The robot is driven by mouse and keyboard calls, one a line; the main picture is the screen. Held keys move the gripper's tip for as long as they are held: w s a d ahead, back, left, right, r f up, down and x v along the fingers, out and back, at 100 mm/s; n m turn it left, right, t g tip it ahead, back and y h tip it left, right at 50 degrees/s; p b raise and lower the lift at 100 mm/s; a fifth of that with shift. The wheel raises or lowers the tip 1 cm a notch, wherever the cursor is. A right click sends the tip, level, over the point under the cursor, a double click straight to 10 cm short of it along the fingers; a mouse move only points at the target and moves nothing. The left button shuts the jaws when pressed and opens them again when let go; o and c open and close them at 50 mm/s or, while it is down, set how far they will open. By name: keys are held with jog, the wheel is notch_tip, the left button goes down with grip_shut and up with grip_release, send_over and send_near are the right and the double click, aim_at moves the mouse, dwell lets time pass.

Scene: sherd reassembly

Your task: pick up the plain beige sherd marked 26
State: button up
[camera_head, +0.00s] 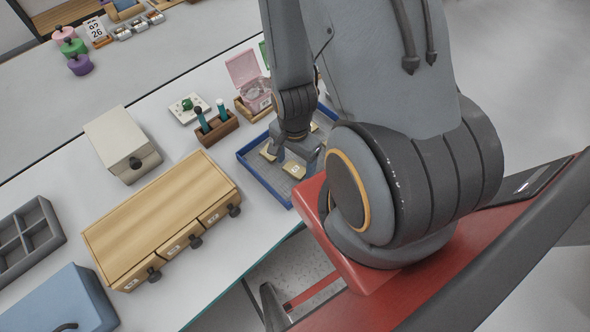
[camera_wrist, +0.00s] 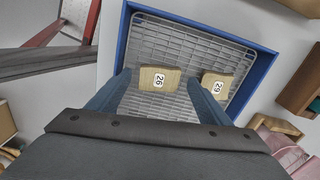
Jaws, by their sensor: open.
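The beige sherd marked 26 (camera_wrist: 160,79) lies flat on the grey mesh floor of a blue-rimmed tray (camera_wrist: 199,16). In the wrist view my gripper (camera_wrist: 162,88) is open above it, with one finger on each side of the sherd and no clear contact. A second beige sherd, marked 29 (camera_wrist: 217,86), lies to the right, beyond the right finger. In the head view my gripper (camera_head: 292,155) is over the blue tray (camera_head: 262,180), and a beige sherd (camera_head: 294,170) shows beside it. Its number is too small to read there.
A wooden holder with dark green-capped tools (camera_head: 216,130) and a pink open box (camera_head: 246,75) stand near the tray. A wooden drawer unit (camera_head: 160,220) and a white box (camera_head: 122,143) stand to the left. Bare table lies between the drawer unit and the tray.

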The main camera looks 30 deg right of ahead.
jog(key=shift+s+f, duration=0.1)
jog(key=shift+f, duration=0.4)
jog(key=c, duration=1.1)
